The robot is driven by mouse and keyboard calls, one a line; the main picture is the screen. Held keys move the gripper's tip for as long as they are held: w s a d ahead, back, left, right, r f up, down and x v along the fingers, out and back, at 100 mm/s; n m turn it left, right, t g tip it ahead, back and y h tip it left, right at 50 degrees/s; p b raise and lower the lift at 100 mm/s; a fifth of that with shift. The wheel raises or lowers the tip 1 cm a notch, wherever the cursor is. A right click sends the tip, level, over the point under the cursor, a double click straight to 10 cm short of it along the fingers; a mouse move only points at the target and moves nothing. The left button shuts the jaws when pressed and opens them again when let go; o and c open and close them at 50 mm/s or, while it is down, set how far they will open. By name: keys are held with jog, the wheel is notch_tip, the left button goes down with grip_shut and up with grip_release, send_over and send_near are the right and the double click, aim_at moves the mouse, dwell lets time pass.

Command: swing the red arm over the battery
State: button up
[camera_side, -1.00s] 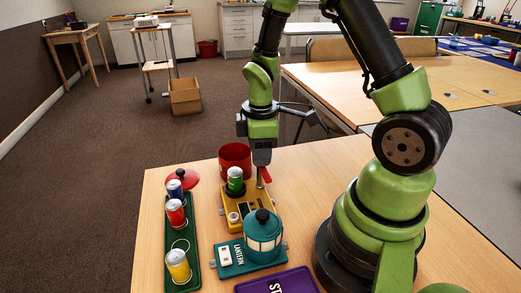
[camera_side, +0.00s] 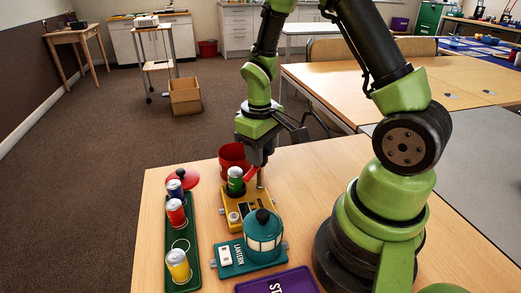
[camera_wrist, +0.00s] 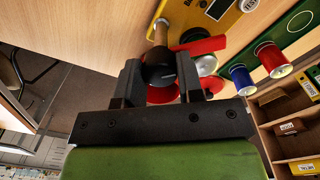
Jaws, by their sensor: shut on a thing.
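A green battery (camera_side: 235,181) stands upright on the yellow tester (camera_side: 233,213), which also shows in the wrist view (camera_wrist: 222,22). The red arm (camera_side: 251,173) is joined to a metal post (camera_wrist: 160,32) at the tester's edge. In the wrist view the red arm (camera_wrist: 204,45) reaches right from the post, close to a silver round end (camera_wrist: 206,66). In the side view its free end is beside the battery's top; I cannot tell if it is over it. My gripper (camera_side: 258,163) is shut on the arm's dark knob (camera_wrist: 158,66) between both fingers.
A red cup (camera_side: 231,154) stands just behind the battery. The green tray (camera_side: 193,245) at left holds blue, red and yellow batteries. A red lid (camera_side: 190,180) lies behind that tray. A teal lantern (camera_side: 262,238) and a purple tray (camera_side: 245,287) are in front of the tester.

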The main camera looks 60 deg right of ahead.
jog(key=m, duration=0.4)
jog(key=shift+m, duration=2.6)
jog(key=o, duration=0.9)
jog(key=shift+r, duration=0.15)
notch_tip(320, 180, up, 10)
jog(key=shift+w+a+f, duration=0.1)
jog(key=shift+w+f, duration=0.05)
